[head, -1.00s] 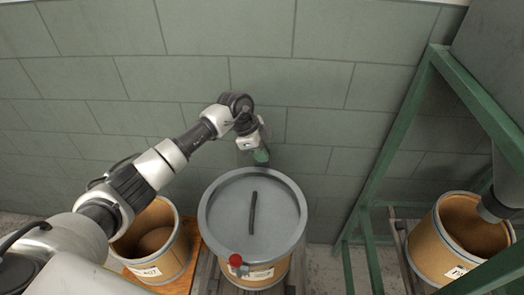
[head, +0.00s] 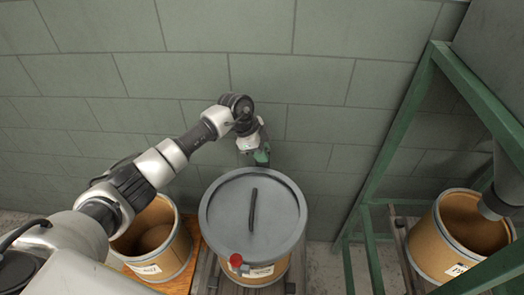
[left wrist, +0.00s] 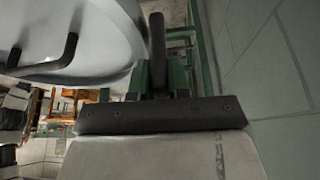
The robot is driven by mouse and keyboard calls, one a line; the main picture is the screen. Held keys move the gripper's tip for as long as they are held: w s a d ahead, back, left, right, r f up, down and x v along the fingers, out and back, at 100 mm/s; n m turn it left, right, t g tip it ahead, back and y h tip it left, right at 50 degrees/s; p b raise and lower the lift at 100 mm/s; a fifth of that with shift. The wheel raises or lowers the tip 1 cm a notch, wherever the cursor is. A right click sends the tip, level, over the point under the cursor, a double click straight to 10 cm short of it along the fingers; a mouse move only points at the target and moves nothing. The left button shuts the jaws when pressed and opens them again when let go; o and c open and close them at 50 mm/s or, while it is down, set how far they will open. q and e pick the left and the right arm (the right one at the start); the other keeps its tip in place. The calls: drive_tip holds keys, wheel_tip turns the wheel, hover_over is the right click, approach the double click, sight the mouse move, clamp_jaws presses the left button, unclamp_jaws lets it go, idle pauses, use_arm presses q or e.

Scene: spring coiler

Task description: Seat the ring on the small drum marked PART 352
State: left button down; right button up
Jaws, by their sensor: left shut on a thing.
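A grey ring (head: 203,232) lies around the edge of a round grey lid (head: 225,205) with a black bar handle, on top of the middle drum (head: 268,279). A red knob (head: 236,260) shows at the front. The white label on this drum is too small to read. My left gripper (head: 262,158), with green fingers, is shut at the far rim, on the ring as far as I can tell; the fingertips are partly hidden. In the left wrist view, the lid (left wrist: 100,65) is at upper left, beside the gripper. My right gripper is not in view.
An open brown drum (head: 178,255) stands on a wooden pallet at left. Another open drum (head: 436,250) stands at right under a grey spout, inside a green frame (head: 385,150). A block wall (head: 300,75) is close behind my left gripper.

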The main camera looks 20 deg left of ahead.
use_arm(q)
drive_tip(key=shift+f, duration=0.4)
idle(0.5)
drive_tip(key=shift+c, duration=2.3)
unclamp_jaws()
wheel_tip(320, 180, up, 12)
drive_tip(key=p, duration=1.1)
